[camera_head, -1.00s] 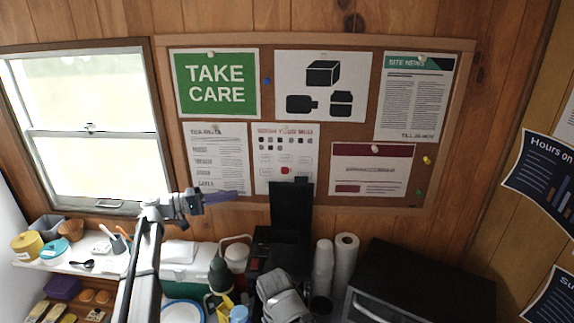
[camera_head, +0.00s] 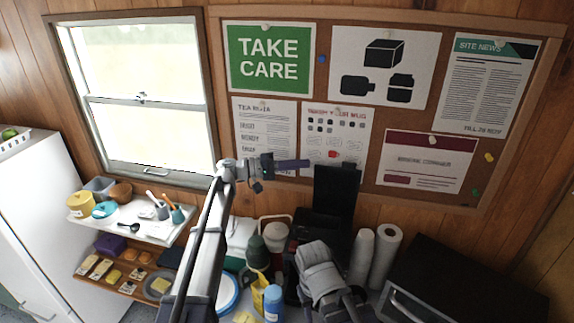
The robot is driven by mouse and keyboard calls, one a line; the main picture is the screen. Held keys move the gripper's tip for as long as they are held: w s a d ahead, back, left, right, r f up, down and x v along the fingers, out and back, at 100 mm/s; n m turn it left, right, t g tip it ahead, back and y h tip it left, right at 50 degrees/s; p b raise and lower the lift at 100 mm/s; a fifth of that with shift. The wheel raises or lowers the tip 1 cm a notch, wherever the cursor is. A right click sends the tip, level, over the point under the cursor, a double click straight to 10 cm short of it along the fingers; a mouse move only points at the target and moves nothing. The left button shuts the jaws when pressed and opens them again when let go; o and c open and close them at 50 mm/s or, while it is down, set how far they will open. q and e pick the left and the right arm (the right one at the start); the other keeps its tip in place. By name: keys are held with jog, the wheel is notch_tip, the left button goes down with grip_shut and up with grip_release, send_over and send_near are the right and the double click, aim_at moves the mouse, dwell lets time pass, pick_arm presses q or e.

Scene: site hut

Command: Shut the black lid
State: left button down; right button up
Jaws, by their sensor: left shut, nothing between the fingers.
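The black lid (camera_head: 335,190) stands upright, raised at the back of a black appliance (camera_head: 311,237) on the counter below the pinboard. My left gripper (camera_head: 305,163) is shut and empty. It points to the right, and its tip appears at the lid's upper left edge. I cannot tell whether it touches the lid. A grey part of my own arm (camera_head: 320,270) hides the lower front of the appliance. My right gripper's fingers are not visible.
Left of the appliance are a dark green flask (camera_head: 257,252), a white-and-red jug (camera_head: 274,232) and a blue bottle (camera_head: 273,300). To its right are white cup stacks or rolls (camera_head: 383,255) and a black oven-like box (camera_head: 460,285). A shelf (camera_head: 150,226) is at left.

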pick_arm(q)
send_over(336, 178)
jog(key=shift+w+d+r, duration=0.1)
jog(key=shift+w+r, duration=0.15)
jog(key=shift+w, duration=0.05)
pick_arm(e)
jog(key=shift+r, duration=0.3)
